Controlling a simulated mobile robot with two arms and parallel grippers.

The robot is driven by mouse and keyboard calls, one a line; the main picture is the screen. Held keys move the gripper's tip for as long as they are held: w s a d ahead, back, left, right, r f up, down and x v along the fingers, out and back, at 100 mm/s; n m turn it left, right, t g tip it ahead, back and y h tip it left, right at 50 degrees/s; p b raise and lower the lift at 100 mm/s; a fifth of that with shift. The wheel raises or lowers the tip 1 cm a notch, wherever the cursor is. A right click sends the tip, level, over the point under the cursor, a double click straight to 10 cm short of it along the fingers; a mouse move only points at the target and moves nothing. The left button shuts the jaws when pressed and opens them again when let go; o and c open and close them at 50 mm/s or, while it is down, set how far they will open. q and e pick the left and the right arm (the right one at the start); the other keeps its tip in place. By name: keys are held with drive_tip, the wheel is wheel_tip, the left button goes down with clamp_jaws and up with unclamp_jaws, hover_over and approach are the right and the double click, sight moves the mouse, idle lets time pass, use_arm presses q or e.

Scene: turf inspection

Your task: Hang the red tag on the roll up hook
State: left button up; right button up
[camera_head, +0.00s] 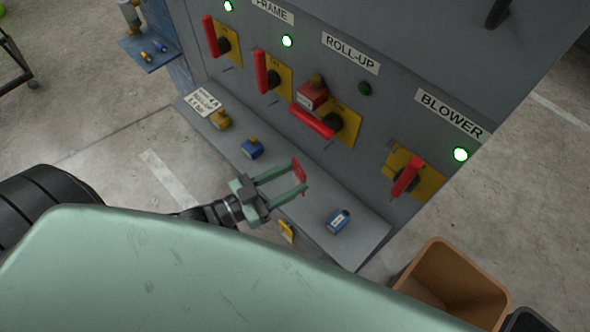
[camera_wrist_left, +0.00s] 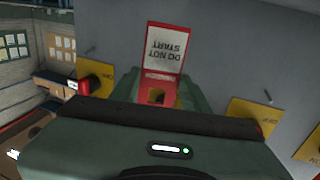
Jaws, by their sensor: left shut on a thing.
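My left gripper (camera_head: 303,177) is shut on the red tag (camera_head: 299,168) and holds it in front of the panel, above the shelf. In the left wrist view the tag (camera_wrist_left: 163,50) stands up between the fingers, its white face reading DO NOT START upside down. The ROLL-UP label (camera_head: 351,53) is above a yellow plate (camera_head: 349,117) with a turned red handle (camera_head: 312,122) and a red padlock (camera_head: 312,95). The roll-up hook is not clear in the head view. Thin pegs show in the left wrist view, one at right (camera_wrist_left: 268,96); I cannot tell whose. My right gripper is not in view.
The grey shelf (camera_head: 295,205) under the panel carries a yellow padlock (camera_head: 219,119), a blue padlock (camera_head: 252,149), another blue padlock (camera_head: 338,221) and a white card (camera_head: 203,102). A yellow tag (camera_head: 286,231) is at its front edge. A brown bin (camera_head: 455,285) stands at right.

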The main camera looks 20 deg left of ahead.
use_arm(q)
drive_tip(key=b, duration=0.5)
approach(332, 149)
drive_tip(key=shift+d+r+x, duration=0.1)
drive_tip(key=shift+r+x, duration=0.05)
drive_tip(key=shift+x, duration=1.1)
drive_tip(key=shift+d+r+x, duration=0.1)
drive_tip(key=shift+d+x, duration=0.05)
drive_tip(key=shift+x, duration=1.1)
drive_tip(key=shift+w+d+f, duration=0.2)
drive_tip(key=shift+w+f, duration=0.1)
drive_tip(key=shift+w, duration=0.1)
drive_tip(key=o, duration=1.3)
drive_tip(key=shift+o, duration=0.7)
drive_tip(key=shift+a+r, duration=0.1)
drive_tip(key=v, duration=0.8)
